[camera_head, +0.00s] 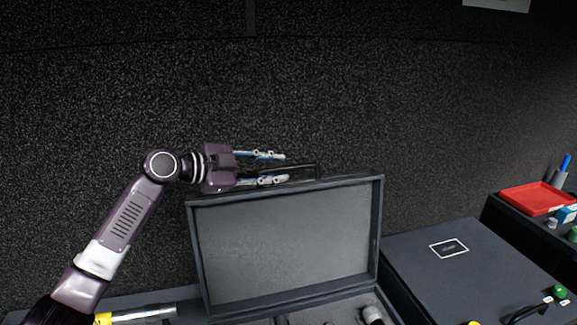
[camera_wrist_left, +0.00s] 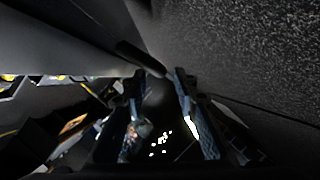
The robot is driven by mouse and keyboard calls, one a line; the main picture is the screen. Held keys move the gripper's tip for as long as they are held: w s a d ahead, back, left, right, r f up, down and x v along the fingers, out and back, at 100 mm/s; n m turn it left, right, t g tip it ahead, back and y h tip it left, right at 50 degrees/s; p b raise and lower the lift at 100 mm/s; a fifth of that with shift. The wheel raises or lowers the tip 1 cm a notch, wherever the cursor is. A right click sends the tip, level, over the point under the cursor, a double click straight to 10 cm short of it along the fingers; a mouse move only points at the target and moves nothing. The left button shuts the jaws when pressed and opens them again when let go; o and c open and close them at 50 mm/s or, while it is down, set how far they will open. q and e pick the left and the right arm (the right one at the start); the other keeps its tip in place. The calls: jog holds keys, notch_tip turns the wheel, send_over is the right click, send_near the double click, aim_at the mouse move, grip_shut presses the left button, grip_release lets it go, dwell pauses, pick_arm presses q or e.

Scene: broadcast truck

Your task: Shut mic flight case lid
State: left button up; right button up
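The mic flight case's lid (camera_head: 285,240) stands raised and open, with its grey padded inner side towards me. A dark handle-like bar (camera_head: 300,167) shows at the lid's top edge. My left gripper (camera_head: 286,168) is at that top edge, its two fingers apart. In the head view the bar shows in the gap between the fingers; I cannot tell whether they touch it. In the left wrist view the open fingers (camera_wrist_left: 160,73) are beside a smooth dark panel, with a dark bar (camera_wrist_left: 140,57) near their tips. The case's lower part (camera_head: 372,315) is mostly cut off by the frame. My right gripper is not in view.
A closed dark case (camera_head: 480,265) with a white label stands to the right of the open case. A red tray (camera_head: 535,199) sits farther right. A dark textured wall (camera_head: 400,110) rises close behind the lid. Silvery rods (camera_head: 145,313) lie at the lower left.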

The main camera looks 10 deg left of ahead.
pick_arm(q)
jog(key=p+x, duration=0.1)
jog(key=x, duration=0.3)
jog(key=shift+w+d+f, duration=0.15)
grip_shut()
